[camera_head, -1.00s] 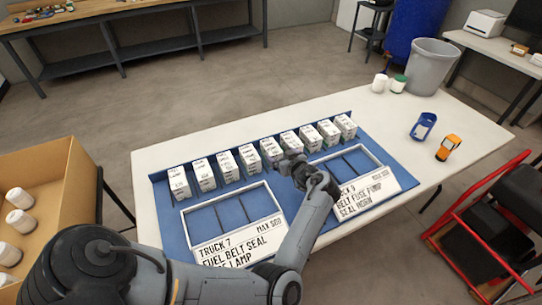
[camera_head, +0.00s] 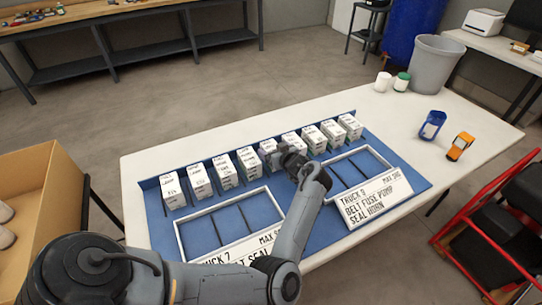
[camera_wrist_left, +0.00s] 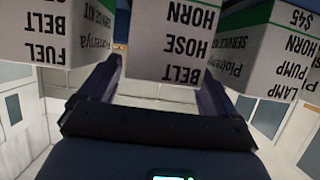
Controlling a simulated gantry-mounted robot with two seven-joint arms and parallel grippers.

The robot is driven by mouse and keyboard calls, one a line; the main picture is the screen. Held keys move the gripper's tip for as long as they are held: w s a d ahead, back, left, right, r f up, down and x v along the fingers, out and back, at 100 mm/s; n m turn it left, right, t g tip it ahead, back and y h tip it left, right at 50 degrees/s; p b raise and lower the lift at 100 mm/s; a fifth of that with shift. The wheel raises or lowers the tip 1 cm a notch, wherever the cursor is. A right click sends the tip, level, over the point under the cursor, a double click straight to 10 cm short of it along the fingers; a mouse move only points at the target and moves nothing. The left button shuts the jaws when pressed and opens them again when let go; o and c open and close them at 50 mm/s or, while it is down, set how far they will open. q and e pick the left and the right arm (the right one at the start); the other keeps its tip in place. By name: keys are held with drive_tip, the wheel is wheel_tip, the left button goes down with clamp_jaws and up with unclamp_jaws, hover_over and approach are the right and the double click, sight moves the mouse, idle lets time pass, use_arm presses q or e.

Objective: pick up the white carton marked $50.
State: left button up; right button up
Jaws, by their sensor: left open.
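White cartons stand in a row (camera_head: 225,173) along the back of a blue mat (camera_head: 157,222); their prices are too small to read in the head view. My left gripper (camera_head: 288,157) is at the front of the middle of the row. In the left wrist view, its open fingers (camera_wrist_left: 160,72) stand either side of a carton marked BELT HOSE HORN (camera_wrist_left: 175,40), whose price is out of frame. A carton marked FUEL BELT (camera_wrist_left: 45,35) is on the left, and one marked LAMP PUMP HORN $45 (camera_wrist_left: 270,50) is on the right. No $50 is readable.
Two divided trays lie on the mat, with signs TRUCK 7 (camera_head: 245,250) and TRUCK 9 (camera_head: 375,197). A blue device (camera_head: 432,125), an orange device (camera_head: 460,146), two small jars (camera_head: 392,82) and a grey bin (camera_head: 436,65) stand on the right of the white table (camera_head: 430,103).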

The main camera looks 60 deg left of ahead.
use_arm(q)
drive_tip(key=shift+d, duration=0.3)
drive_tip(key=shift+c, duration=0.6)
drive_tip(key=shift+f, duration=0.1)
drive_tip(key=shift+c, duration=1.2)
drive_tip(key=shift+a, duration=0.1)
drive_tip(key=c, duration=0.7)
drive_tip(key=shift+c, duration=1.1)
drive_tip(key=shift+r, duration=0.2)
